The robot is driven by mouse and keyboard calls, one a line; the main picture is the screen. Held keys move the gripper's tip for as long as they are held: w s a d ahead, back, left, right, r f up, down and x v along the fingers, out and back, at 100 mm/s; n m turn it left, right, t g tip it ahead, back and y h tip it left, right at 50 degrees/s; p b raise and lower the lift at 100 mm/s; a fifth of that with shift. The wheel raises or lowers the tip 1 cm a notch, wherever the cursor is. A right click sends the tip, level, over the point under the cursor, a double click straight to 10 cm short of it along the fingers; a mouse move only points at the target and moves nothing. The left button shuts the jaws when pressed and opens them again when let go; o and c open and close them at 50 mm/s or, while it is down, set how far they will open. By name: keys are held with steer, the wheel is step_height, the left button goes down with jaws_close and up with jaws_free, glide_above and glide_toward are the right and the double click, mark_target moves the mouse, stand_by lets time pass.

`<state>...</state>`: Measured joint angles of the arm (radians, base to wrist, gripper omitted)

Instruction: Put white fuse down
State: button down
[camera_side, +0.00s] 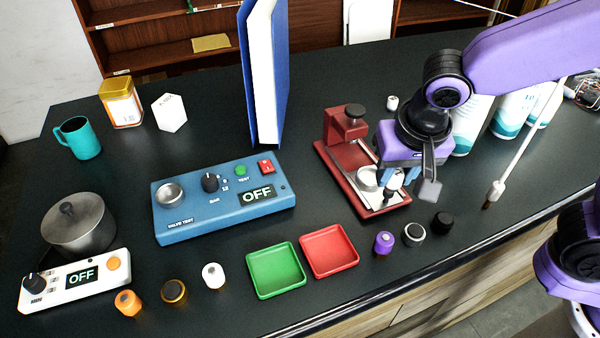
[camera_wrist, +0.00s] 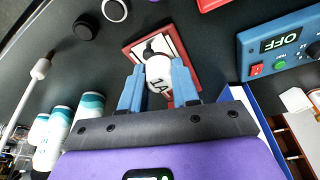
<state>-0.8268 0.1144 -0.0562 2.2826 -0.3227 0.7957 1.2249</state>
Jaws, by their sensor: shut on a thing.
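My gripper (camera_side: 395,180) is shut on a white fuse (camera_side: 393,182) and holds it at the red brewer-like device (camera_side: 345,180). In the wrist view the white fuse (camera_wrist: 158,70) sits between my two blue fingers (camera_wrist: 157,82), with the red device (camera_wrist: 135,49) behind it. I cannot tell whether the fuse touches the device. Another white cylindrical piece (camera_side: 213,275) stands on the table at the front left.
A green tray (camera_side: 262,292) and a red tray (camera_side: 352,262) lie at the front. Purple (camera_side: 384,242), white-ringed (camera_side: 414,232) and black (camera_side: 443,221) pieces stand right of them. A blue tester (camera_side: 170,228) reads OFF. A tall blue binder (camera_side: 250,80) stands behind.

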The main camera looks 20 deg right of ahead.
steer(key=w+a+f, duration=0.3)
steer(key=w+a, duration=0.1)
steer(key=w, duration=0.2)
glide_toward(323, 200)
steer(key=shift+w+d+f, duration=0.1)
steer(key=shift+d+f, duration=0.5)
steer(key=shift+f, duration=0.1)
steer(key=shift+w+a+f, duration=0.3)
steer(key=shift+w+f, duration=0.1)
steer(key=shift+f, duration=0.2)
steer(key=shift+s+a+x, duration=0.1)
steer(key=shift+x, duration=0.75)
steer(key=shift+s+a+x, duration=0.1)
steer(key=shift+s+x, duration=0.05)
steer(key=shift+x, duration=0.65)
steer(key=shift+f, duration=0.2)
steer(key=c, duration=0.8)
jaws_free()
steer(key=v, duration=1.2)
steer(key=shift+s+a+r, duration=0.1)
